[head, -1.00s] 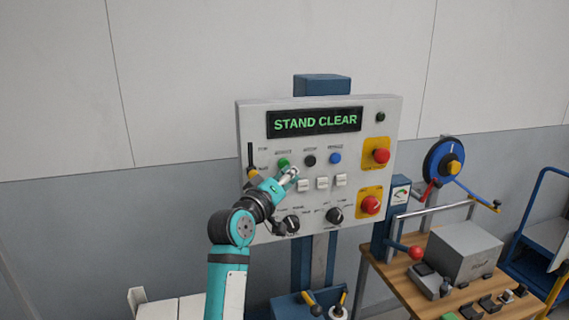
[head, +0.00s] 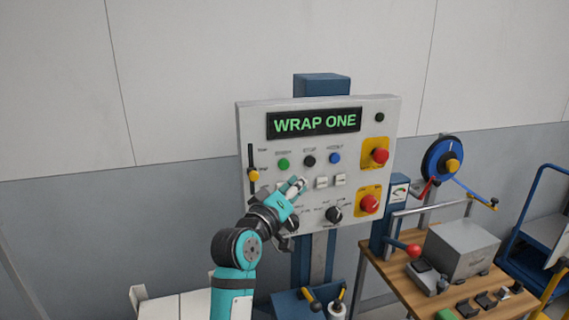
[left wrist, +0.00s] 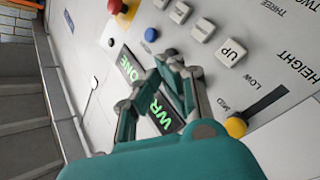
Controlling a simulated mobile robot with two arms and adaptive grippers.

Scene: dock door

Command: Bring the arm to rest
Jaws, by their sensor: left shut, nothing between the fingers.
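My left gripper (head: 297,187) is shut and empty in front of the lower left of the control panel (head: 253,112). Its tips are close to the row of white buttons (head: 322,182) and cover part of that row; I cannot tell whether they touch. In the left wrist view the shut fingers (left wrist: 172,60) stand in front of the display (left wrist: 115,80). The display reads "WRAP ONE" in green in the head view (head: 314,122). My right gripper is not in view.
The panel carries green (head: 283,164), black (head: 309,160) and blue (head: 334,158) buttons and two red ones (head: 380,156) on yellow plates. A yellow-knobbed slider (head: 253,175) is at its left. A wooden workbench (head: 400,284) with a grey box (head: 464,249) stands at right.

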